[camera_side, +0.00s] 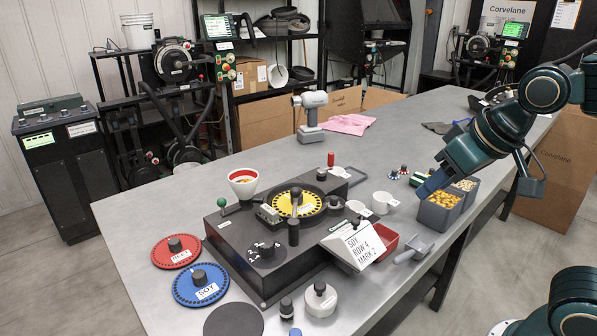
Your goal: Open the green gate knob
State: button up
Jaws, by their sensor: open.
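The green gate knob (222,202) is a small green ball on a short stem at the left rear corner of the dark seed meter (262,267). It stands upright, just left of the white funnel with a red inside (243,181). My gripper (428,188) is at the right, over the near side of the seed bins, far from the knob. It is open, and I see nothing held in it. The gap between its fingers is hard to make out at this angle.
A yellow seed plate (298,203) sits on the meter. Red (176,252) and blue (201,286) plates lie left of it. The grey table (140,215) is clear at left.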

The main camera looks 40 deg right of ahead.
jog(key=w+a+m+t+h, duration=0.1)
jog(key=w+a+m, duration=0.15)
jog(key=w, duration=0.75)
jog(key=t+h, duration=0.2)
jog(key=t, duration=0.4)
send_near(221, 201)
jog(key=v, duration=0.6)
jog(key=shift+d+r+n, duration=0.1)
jog(key=shift+d+n, duration=0.05)
jog(key=shift+n, duration=0.3)
jog(key=shift+w, duration=0.2)
jog(key=x, duration=1.3)
jog(key=shift+w+f, duration=0.15)
jog(key=shift+f, duration=0.1)
grip_shut()
